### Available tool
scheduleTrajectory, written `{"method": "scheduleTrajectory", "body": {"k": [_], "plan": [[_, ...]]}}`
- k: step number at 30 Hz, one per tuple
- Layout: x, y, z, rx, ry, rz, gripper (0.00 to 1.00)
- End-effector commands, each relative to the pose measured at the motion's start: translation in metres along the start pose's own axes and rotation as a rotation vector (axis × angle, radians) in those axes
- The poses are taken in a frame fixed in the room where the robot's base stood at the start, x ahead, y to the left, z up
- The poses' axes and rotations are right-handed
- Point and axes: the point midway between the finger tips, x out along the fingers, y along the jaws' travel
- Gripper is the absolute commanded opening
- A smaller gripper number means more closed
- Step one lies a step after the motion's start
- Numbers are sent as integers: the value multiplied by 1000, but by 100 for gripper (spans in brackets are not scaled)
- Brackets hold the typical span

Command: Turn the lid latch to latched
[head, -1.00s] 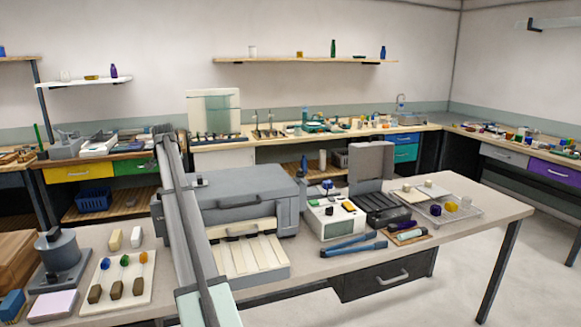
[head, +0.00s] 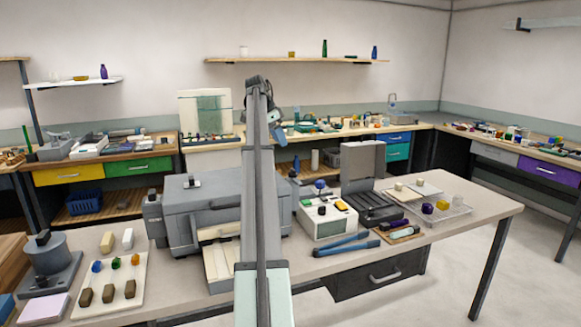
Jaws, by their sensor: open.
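A grey lidded box (head: 215,192) stands on the near bench, with a dark handle on its lid. A small dark knob on a pale plate (head: 193,181) sits at the back left of the lid; it may be the latch, but its setting is too small to tell. Another dark-topped part (head: 153,208) is at the box's left end. My arm rises in front of the box and hides its middle and right. A small part of my arm shows past the elbow at upper right; my gripper's fingers are hidden behind the arm.
A white tray of rods and blocks (head: 138,257) and a grey round pot (head: 45,256) stand left.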

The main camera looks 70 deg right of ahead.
Motion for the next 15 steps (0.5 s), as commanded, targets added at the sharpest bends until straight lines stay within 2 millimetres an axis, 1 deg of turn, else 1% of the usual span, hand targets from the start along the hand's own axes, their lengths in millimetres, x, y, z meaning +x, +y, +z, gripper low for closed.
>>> {"method": "scheduleTrajectory", "body": {"k": [15], "plan": [[87,0,2,-4,-1,-3,66]]}}
